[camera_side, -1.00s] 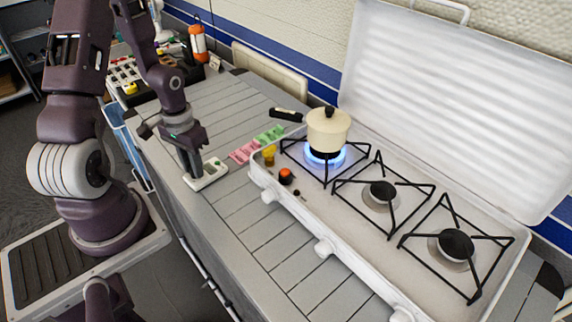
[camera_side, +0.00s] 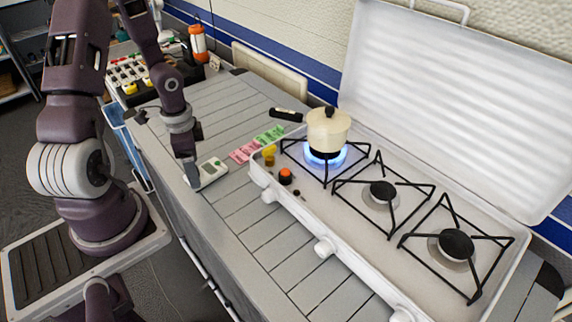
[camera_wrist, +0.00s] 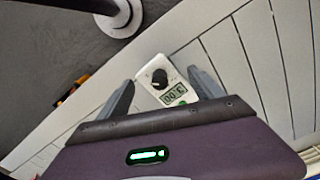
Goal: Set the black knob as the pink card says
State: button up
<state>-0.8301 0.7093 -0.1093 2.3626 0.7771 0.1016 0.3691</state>
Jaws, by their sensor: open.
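The black knob (camera_wrist: 159,77) is on the face of a small white device (camera_wrist: 171,87) with a grey display (camera_wrist: 174,95). The display seems to read 100 or 00 with a C; the first character is unclear. In the wrist view my gripper (camera_wrist: 161,76) is open, one finger on each side of the device and apart from the knob. In the side view my gripper (camera_side: 190,178) is low at the left end of the white device (camera_side: 212,171). The pink card (camera_side: 243,152) lies on the counter beyond the device; its writing is too small to read.
A green card (camera_side: 270,134) lies beyond the pink one. The white stove (camera_side: 320,228) stands to the right, with a cream pot (camera_side: 328,132) over a lit blue flame. An orange-red knob (camera_side: 286,174) and a yellow object (camera_side: 269,154) are at its near corner. The slatted counter in front is clear.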

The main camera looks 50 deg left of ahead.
jog(key=shift+r, duration=3.55)
jog(key=shift+r, duration=0.1)
notch_tip(320, 180, up, 5)
jog(key=y, duration=0.2)
send_over(203, 178)
jog(key=d+r+n+t+y, duration=0.1)
jog(key=d+r+n+t, duration=0.15)
jog(key=d+r, duration=0.5)
jog(key=s+d+r+n+t+h, duration=0.2)
jog(key=s+d+r+t+h, duration=0.1)
jog(key=s+d+r, duration=0.4)
jog(key=d+r, duration=0.1)
jog(key=d, duration=0.1)
jog(key=shift+d, duration=0.35)
jog(key=shift+c, duration=0.5)
